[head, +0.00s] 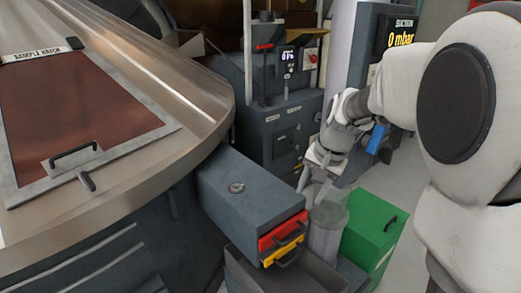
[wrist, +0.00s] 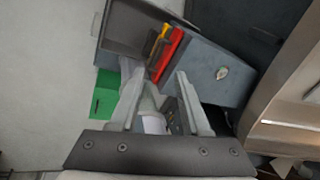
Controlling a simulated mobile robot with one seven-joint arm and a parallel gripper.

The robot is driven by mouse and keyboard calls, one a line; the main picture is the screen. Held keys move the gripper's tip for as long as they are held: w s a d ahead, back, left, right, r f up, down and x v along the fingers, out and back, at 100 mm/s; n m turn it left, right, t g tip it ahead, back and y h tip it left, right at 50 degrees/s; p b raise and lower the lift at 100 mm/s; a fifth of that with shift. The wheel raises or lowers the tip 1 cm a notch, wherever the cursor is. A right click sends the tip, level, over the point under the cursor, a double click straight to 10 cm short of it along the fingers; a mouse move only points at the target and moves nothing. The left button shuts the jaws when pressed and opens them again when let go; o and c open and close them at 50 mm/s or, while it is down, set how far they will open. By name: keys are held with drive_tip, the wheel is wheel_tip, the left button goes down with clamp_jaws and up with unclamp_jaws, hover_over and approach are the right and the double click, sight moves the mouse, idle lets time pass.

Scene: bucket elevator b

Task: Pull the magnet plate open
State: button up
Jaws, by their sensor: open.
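A grey box (head: 248,198) juts out from the machine. A red plate front (head: 282,231) and a yellow plate front (head: 283,251) sit one above the other in its end face, both close against it. Dark handles show on them. No label tells which is the magnet plate. In the wrist view the red front (wrist: 168,55) and yellow front (wrist: 157,42) lie beyond the fingertips. My gripper (head: 313,187) is open and empty, above and to the right of the fronts, apart from them. The wrist view shows its two fingers (wrist: 160,84) spread.
A grey open tray (head: 262,276) lies below the box. A metal dome with a sample hatch (head: 75,110) fills the left. Control cabinets stand behind.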

drive_tip(key=w+d+f+m+g+p, duration=0.1)
drive_tip(key=w+d+f+m+p, duration=0.2)
drive_tip(key=w+f, duration=0.8)
approach(296, 235)
drive_tip(key=shift+m, duration=0.4)
drive_tip(key=x, duration=0.8)
drive_tip(key=shift+a, duration=0.1)
clamp_jaws()
idle(0.5)
